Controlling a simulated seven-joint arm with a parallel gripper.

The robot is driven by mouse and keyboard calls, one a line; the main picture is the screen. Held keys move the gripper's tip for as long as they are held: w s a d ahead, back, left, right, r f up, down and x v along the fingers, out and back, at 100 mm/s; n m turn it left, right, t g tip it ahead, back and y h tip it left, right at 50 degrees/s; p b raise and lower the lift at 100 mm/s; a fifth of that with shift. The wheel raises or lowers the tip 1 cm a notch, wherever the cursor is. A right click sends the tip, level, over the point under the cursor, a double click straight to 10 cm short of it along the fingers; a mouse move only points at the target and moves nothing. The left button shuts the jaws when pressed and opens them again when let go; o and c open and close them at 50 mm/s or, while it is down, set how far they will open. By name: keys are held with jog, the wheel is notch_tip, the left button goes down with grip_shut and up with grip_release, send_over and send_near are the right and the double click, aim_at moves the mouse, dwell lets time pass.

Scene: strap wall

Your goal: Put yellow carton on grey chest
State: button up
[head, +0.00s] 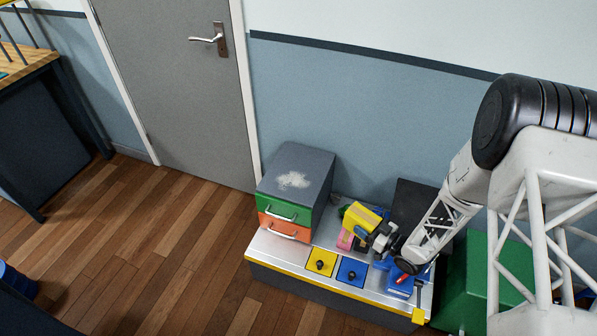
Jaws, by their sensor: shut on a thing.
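The yellow carton (362,216) is in the middle of the head view, above the silver-topped bench. My gripper (374,230) is shut on it and holds it tilted. The carton's lower part is partly hidden by my gripper. The grey chest (307,170) stands to the left of the carton on the bench's left end. It has a green drawer and an orange drawer, both closed, and a pale speckled patch on its grey top. Nothing stands on that top. The carton is apart from the chest.
The bench top (275,250) carries a yellow panel (320,262) and a blue panel (352,271) with black knobs. A pink thing (345,239) lies under the carton. Blue items (401,280) lie at right. A green box (468,285) stands right of the bench.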

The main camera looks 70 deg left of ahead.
jog(key=s+a+r+n+g+h, duration=0.1)
jog(key=s+a+n+g+h, duration=0.2)
jog(key=s+a, duration=0.9)
jog(key=a+n+g, duration=0.1)
jog(key=a+g, duration=0.1)
jog(key=shift+s+r+g+h, duration=0.15)
jog(key=shift+s+g+h, duration=0.05)
jog(key=shift+g+h, duration=0.2)
send_over(309, 187)
jog(key=shift+f, duration=0.75)
jog(key=shift+f, duration=1.75)
jog(key=shift+f, duration=0.15)
jog(key=o, duration=1.2)
